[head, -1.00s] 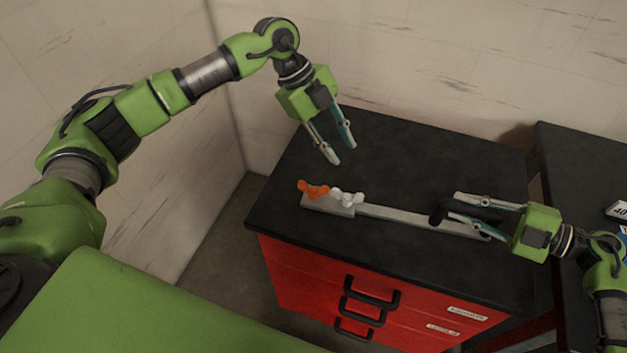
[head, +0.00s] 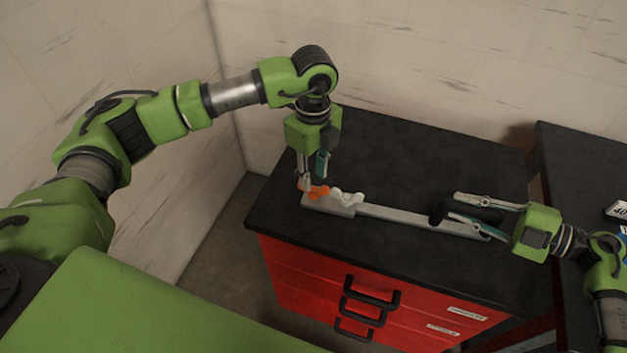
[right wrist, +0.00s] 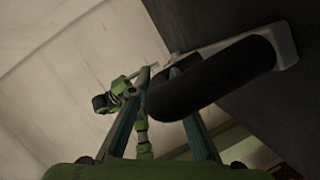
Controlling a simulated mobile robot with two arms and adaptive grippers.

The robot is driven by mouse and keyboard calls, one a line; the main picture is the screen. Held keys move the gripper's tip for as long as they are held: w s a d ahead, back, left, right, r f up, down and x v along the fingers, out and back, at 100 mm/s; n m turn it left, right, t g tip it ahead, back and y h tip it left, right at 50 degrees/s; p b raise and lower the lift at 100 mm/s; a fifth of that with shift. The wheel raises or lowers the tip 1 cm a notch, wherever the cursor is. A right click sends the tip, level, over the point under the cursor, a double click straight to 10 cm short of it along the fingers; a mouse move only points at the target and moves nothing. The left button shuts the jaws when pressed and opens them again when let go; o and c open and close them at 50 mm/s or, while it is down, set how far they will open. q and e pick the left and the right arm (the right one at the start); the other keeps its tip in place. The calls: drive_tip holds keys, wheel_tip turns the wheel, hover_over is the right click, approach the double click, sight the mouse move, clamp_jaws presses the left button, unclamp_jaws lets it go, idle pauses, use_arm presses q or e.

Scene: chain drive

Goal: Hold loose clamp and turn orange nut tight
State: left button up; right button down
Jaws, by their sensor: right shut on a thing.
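The clamp is a long grey metal bar (head: 395,216) lying on the black top of a cabinet. An orange wing-shaped nut (head: 318,192) sits at its left end, with a white one (head: 347,197) beside it. My left gripper (head: 311,181) points down at the orange nut, its fingers apart, one at the nut's left side; contact cannot be told. My right gripper (head: 460,205) is shut on the clamp's black handle (head: 440,212) at the right end. The right wrist view shows the curved black handle (right wrist: 215,82) between the fingers, joined to the grey bar (right wrist: 286,40).
The cabinet top (head: 400,155) is clear behind the clamp. Red drawers (head: 300,280) with black handles face front. A second dark table (head: 575,165) stands at the right, and pale walls (head: 440,60) rise behind.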

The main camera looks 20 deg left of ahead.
sight(313, 188)
use_arm(q)
drive_tip(key=shift+f, duration=1.55)
drive_tip(key=shift+c, duration=0.4)
clamp_jaws()
drive_tip(key=shift+m, duration=0.3)
